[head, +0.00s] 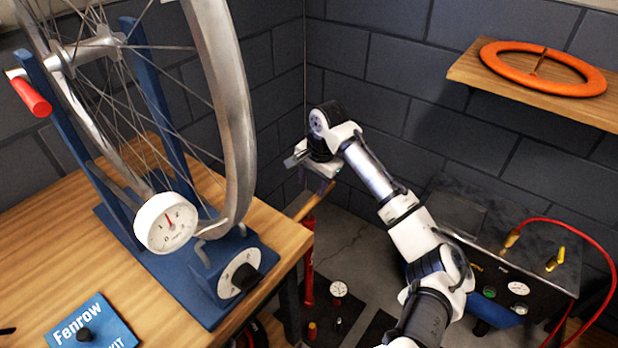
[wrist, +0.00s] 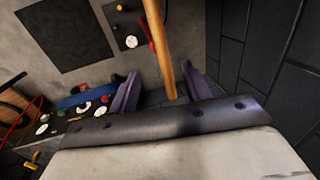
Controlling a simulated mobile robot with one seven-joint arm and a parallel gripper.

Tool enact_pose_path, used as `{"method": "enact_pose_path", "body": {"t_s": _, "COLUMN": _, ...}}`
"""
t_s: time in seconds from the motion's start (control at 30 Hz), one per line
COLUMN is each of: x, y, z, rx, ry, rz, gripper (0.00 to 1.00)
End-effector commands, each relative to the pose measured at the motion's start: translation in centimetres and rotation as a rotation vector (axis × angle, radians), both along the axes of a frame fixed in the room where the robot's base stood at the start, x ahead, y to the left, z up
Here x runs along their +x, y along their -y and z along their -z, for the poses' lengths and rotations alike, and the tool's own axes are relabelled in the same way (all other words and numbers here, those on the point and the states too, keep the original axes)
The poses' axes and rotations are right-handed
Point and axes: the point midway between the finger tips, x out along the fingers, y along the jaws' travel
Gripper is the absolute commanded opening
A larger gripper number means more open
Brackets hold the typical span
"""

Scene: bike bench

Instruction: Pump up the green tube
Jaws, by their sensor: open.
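My gripper (head: 318,184) is open at the top of a floor pump with a red barrel (head: 308,265) and a wooden handle (head: 305,203). In the wrist view the purple fingers of my gripper (wrist: 160,90) stand apart, with the wooden handle (wrist: 157,45) running between them. The fingers do not look closed on the handle; whether one touches it is unclear. A white gauge (head: 338,289) shows near the pump's foot. I cannot make out a green tube in either view.
A workbench (head: 272,240) at left carries a wheel (head: 237,120) in a blue stand. A black machine (head: 500,270) with a red hose (head: 600,262) stands at right. An orange ring (head: 545,70) lies on a shelf (head: 470,72). Dark mats lie on the floor.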

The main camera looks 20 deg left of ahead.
Motion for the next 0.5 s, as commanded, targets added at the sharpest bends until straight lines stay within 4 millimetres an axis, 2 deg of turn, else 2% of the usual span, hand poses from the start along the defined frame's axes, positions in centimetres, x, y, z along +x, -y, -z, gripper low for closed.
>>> {"method": "enact_pose_path", "body": {"t_s": 0.17, "x": 0.1, "y": -0.2, "z": 1.1, "rx": 0.0, "ry": 0.0, "rz": 0.001, "gripper": 0.48}}
{"method": "enact_pose_path", "body": {"t_s": 0.27, "x": 0.2, "y": -0.3, "z": 2.4, "rx": -0.002, "ry": -0.001, "rz": 0.002, "gripper": 0.48}}
{"method": "enact_pose_path", "body": {"t_s": 0.5, "x": 0.5, "y": -1.2, "z": 7.0, "rx": -0.002, "ry": -0.003, "rz": 0.001, "gripper": 0.48}}
